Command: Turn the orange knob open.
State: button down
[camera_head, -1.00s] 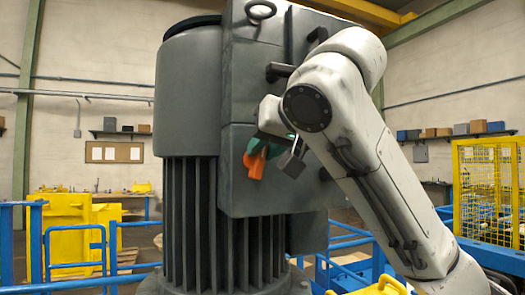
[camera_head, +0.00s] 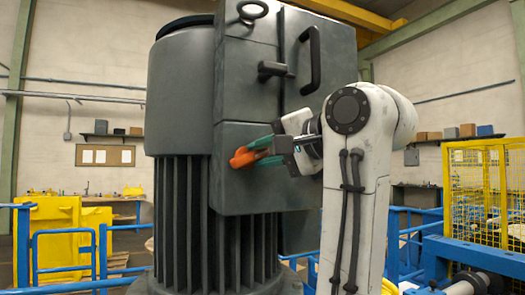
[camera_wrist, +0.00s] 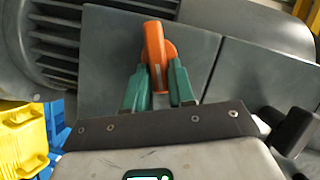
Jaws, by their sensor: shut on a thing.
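The orange knob (camera_head: 243,157) sits on the lower front panel of a large dark grey machine (camera_head: 180,95). In the head view its handle now lies nearly level, tilted slightly. My gripper (camera_head: 266,150) reaches it from the right. In the wrist view the orange knob (camera_wrist: 154,45) stands out beyond the fingers, and the green fingertips of my gripper (camera_wrist: 159,82) are on both sides of it, shut on it. The knob's base against the panel is partly hidden by the fingers.
A black latch handle (camera_head: 272,70) and a curved black handle (camera_head: 311,60) stick out from the upper panel, above my gripper. Blue railings (camera_head: 75,258) and yellow boxes (camera_head: 60,225) stand at the left. A yellow mesh cage (camera_head: 480,190) stands at the right.

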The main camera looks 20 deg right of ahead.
jog(key=shift+d+f+m+t+y, duration=0.1)
jog(key=shift+f+m+t+y, duration=0.2)
jog(key=shift+m, duration=0.65)
jog(key=shift+d+f+m+t+y, duration=0.1)
jog(key=shift+f+m+t+y, duration=0.25)
jog(key=shift+m, duration=0.6)
jog(key=c, duration=1)
grip_release()
jog(key=shift+r, duration=0.1)
jog(key=shift+c, duration=0.2)
jog(key=b+v, duration=0.2)
jog(key=v, duration=0.8)
jog(key=shift+s+b, duration=0.35)
jog(key=shift+s, duration=0.05)
